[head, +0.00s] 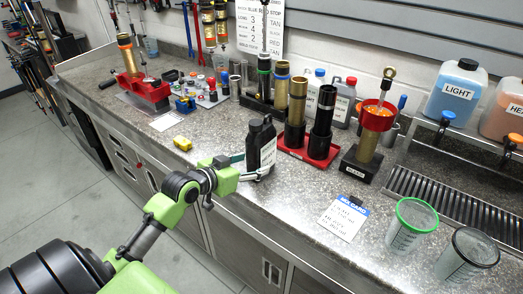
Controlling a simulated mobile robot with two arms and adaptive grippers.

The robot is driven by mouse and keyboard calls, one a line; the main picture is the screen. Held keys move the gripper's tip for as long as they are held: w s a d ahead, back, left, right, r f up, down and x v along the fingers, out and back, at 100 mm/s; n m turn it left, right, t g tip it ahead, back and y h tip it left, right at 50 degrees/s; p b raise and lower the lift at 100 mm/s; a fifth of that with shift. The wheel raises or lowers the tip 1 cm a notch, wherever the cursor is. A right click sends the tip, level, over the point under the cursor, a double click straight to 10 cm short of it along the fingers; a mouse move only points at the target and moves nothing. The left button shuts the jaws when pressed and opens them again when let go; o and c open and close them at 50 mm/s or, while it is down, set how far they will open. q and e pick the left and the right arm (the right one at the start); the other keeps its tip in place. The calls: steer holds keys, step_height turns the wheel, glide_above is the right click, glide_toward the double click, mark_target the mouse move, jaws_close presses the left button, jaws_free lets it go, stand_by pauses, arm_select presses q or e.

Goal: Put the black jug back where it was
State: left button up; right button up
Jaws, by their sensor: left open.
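The black jug (265,144) with a white label stands upright on the grey speckled counter, near its front edge and just left of the red tray (306,154). My left gripper (254,166) reaches in from the left at the jug's lower part. Its fingers are open, one towards the jug's far side and one along its near side. Whether either finger touches the jug is hard to tell. My right gripper is not in view.
The red tray holds gold and black cylinders. A yellow tape measure (182,143) lies left of the jug. A white card (343,217) and two clear cups (411,226) are to the right. Large LIGHT jug (455,92) stands at the back. Counter between the jug and card is clear.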

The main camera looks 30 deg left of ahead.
arm_select(q)
steer(key=shift+w+f, duration=0.1)
steer(key=shift+w, duration=0.45)
steer(key=p+x, duration=0.1)
steer(key=x, duration=0.2)
steer(key=shift+w+d+p, duration=0.1)
steer(key=shift+w+p, duration=0.1)
steer(key=shift+p, duration=0.1)
steer(key=shift+w+d+f, duration=0.1)
steer(key=shift+w+f, duration=0.25)
steer(key=shift+w, duration=0.1)
steer(key=c, duration=1.6)
steer(key=shift+r, duration=0.1)
jaws_close()
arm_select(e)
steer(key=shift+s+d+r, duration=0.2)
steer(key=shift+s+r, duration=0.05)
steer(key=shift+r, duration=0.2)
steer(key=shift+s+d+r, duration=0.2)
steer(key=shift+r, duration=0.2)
arm_select(q)
steer(key=shift+r, duration=0.1)
